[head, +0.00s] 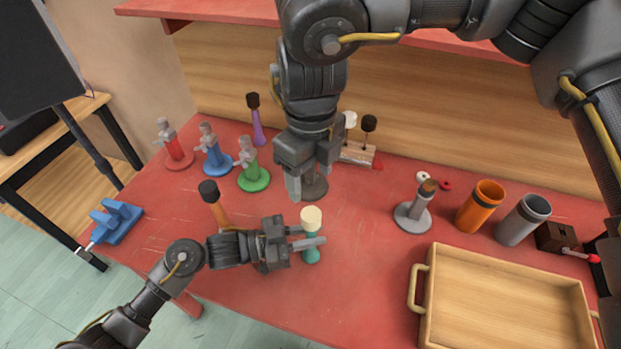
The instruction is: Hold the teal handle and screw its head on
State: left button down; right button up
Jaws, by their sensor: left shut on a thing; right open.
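The teal handle (311,255) stands upright on the red table near the front middle. A cream head (311,217) sits at its top; I cannot tell how tightly it is seated. My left gripper (316,242) comes in from the left and is shut on the teal handle, just below the head, hiding part of it. My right gripper (306,184) points down from above, open and empty, a little behind the cream head and apart from it.
An orange handle with a black head (209,192) stands left of my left gripper. Red (172,143), blue (213,155) and green (250,165) stands are behind it. A wooden tray (419,325), a grey stand (413,216) and orange (480,206) and grey (523,220) cups are at right.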

pick_arm(q)
jog(key=c, duration=1.2)
grip_release()
jog(key=shift+o, duration=0.2)
jog(key=shift+a, duration=0.1)
pick_arm(e)
jog(key=shift+f, duration=0.1)
pick_arm(q)
jog(key=shift+a, duration=0.35)
pick_arm(e)
notch_tip(320, 180, down, 2)
jog(key=shift+f+b, duration=0.2)
jog(key=shift+b, duration=1.05)
pick_arm(q)
jog(key=v, duration=1)
pick_arm(e)
jog(key=shift+f, duration=0.1)
pick_arm(q)
jog(key=shift+s+r, duration=0.1)
